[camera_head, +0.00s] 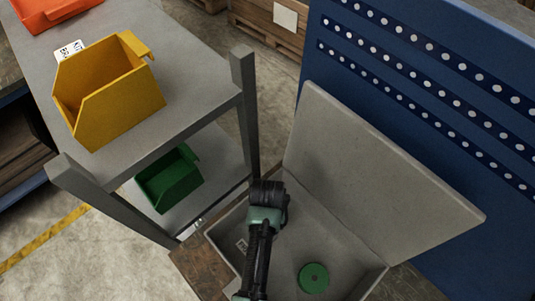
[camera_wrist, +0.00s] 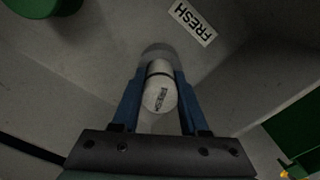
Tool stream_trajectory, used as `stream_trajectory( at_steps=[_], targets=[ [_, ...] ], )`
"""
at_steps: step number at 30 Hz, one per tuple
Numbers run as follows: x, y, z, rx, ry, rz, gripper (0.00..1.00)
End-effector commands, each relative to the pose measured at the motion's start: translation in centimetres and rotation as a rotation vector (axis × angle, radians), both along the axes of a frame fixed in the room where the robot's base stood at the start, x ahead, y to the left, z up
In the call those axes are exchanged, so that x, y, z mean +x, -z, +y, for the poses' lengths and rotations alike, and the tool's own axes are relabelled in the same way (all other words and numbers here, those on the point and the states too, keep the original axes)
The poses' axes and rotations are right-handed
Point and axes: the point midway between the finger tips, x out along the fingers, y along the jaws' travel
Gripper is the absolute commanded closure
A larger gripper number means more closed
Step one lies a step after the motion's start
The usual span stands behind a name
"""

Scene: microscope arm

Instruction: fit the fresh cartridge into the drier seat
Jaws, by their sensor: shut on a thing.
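My gripper (camera_wrist: 158,78) has two blue fingers, one on each side of a pale, round-ended cartridge (camera_wrist: 159,96) with small dark print on its end. The fingers are shut on it. A white label reading FRESH (camera_wrist: 193,23) lies on the grey surface just beyond, to the upper right of the cartridge in the wrist view. In the head view my arm reaches into an open grey box (camera_head: 335,262), and its wrist hides the gripper and cartridge. A green round piece (camera_head: 313,278) sits in the box; a green cylinder also shows in the wrist view (camera_wrist: 32,4). I cannot make out the drier seat.
A raised grey panel (camera_head: 375,175) stands behind the box, in front of a blue perforated board (camera_head: 430,75). At left, a grey shelf (camera_head: 190,55) holds a yellow bin (camera_head: 105,95), with a green bin (camera_head: 168,180) on its lower level. The box floor around the green piece looks clear.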

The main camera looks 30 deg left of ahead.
Motion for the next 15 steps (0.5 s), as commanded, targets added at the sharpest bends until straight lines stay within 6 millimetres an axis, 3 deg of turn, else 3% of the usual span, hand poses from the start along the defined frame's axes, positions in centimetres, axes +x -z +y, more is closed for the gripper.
stream_trajectory(
  at_steps=[1, 2, 6, 15],
  targets=[
    [0.01, 0.26, 0.0, 0.0, 0.0, 0.0, 1.0],
    [0.01, 0.16, 0.0, 0.0, 0.0, 0.0, 0.51],
    [0.01, 0.12, 0.0, 0.0, 0.0, 0.0, 0.27],
    [0.01, -0.04, 0.0, 0.0, 0.0, 0.0, 0.27]
  ],
)
